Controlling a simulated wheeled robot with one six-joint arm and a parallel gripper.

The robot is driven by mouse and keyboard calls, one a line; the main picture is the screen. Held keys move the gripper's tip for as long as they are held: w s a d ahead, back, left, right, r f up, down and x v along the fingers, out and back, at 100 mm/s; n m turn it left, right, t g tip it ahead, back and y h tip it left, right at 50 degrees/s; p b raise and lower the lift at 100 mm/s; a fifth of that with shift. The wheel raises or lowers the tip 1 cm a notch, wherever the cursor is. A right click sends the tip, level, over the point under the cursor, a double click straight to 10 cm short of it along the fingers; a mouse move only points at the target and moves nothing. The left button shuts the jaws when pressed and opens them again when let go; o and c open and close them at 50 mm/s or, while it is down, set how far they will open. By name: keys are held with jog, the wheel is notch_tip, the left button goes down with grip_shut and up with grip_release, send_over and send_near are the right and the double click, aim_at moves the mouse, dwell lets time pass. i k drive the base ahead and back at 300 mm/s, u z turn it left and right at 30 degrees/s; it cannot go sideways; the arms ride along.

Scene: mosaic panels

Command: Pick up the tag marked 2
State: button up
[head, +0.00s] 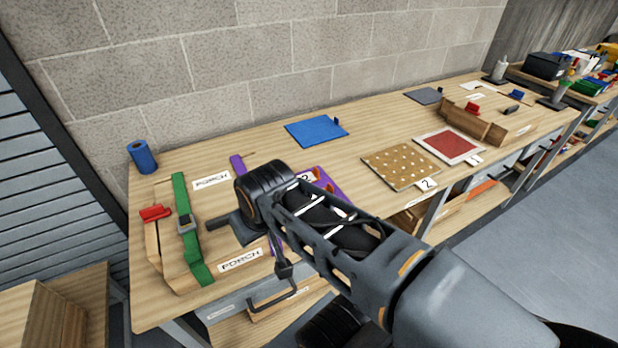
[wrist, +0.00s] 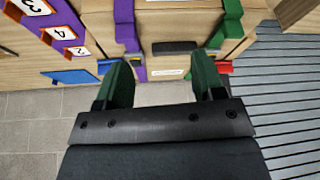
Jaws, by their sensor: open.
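A small white tag marked 2 (head: 307,177) lies on a purple board (head: 331,187), partly hidden behind my arm. In the wrist view the purple board (wrist: 66,13) is at the upper left, with white tags in a row. One reads 4 (wrist: 62,32); the tag below it (wrist: 78,50) is too small to read surely. Another white tag marked 2 (head: 425,184) is at the front corner of a dotted panel (head: 398,163). My gripper (wrist: 163,76) is open and empty above the strapped wooden box, left of the purple board in the head view.
The wooden box (wrist: 172,22) carries a green strap (head: 181,205), a purple strap (wrist: 130,30) and PORCH labels (head: 240,260). A blue roll (head: 143,156), blue panel (head: 315,131) and red panel (head: 449,145) are on the bench. A block wall stands behind. Bare wood lies around the blue panel.

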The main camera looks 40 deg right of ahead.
aim_at(312, 176)
jog(key=z, duration=0.5)
jog(key=k, duration=1.2)
jog(key=z, duration=1.25)
jog(key=i, duration=0.9)
jog(key=u, duration=0.5)
jog(key=i, duration=0.85)
jog(key=u, duration=0.85)
